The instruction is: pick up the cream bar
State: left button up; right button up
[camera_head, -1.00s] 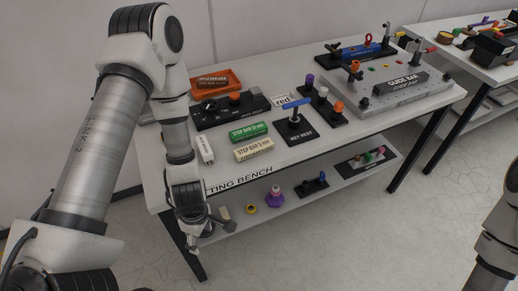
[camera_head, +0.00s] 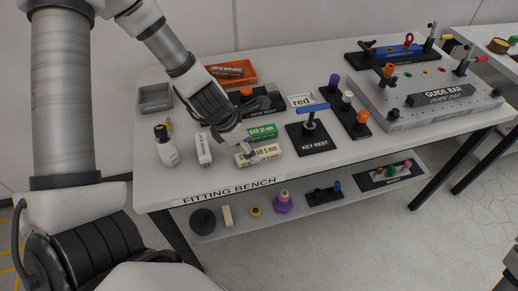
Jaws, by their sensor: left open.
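The cream bar (camera_head: 264,152), printed "STEP BAR 5 mm", lies flat on the white bench near its front edge. My left gripper (camera_head: 246,149) reaches down from the upper left, with its fingertips at the left part of the bar and covering some of its print. It is open. I cannot tell whether the fingers touch the bar or straddle it. My right gripper is out of view; only a bit of my right arm shows at the lower right edge.
A green bar (camera_head: 264,132) lies just behind the cream one. A white block (camera_head: 203,150) and a white bottle (camera_head: 166,147) stand to the left. The key rest (camera_head: 308,140) with its blue handle is to the right. A lower shelf (camera_head: 235,225) holds several small parts.

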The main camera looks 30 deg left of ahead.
aim_at(259, 153)
pick_arm(q)
notch_tip(259, 153, down, 2)
jog(key=shift+s+d+f+b, duration=0.1)
jog(key=shift+d+f+b, duration=0.1)
jog(key=shift+b, duration=0.75)
jog(key=w+f, duration=0.1)
jog(key=w+f+b, duration=0.1)
jog(key=w, duration=0.1)
jog(key=w+f+b, duration=0.1)
jog(key=shift+w+d+f, duration=0.15)
jog(key=shift+d, duration=0.15)
jog(key=shift+s+r, duration=0.55)
jog(key=shift+s, duration=0.1)
jog(key=shift+s+r, duration=0.1)
jog(key=shift+s, duration=0.1)
jog(key=c, duration=0.4)
jog(key=shift+w+f, duration=0.2)
jog(key=shift+w, duration=0.1)
grip_shut()
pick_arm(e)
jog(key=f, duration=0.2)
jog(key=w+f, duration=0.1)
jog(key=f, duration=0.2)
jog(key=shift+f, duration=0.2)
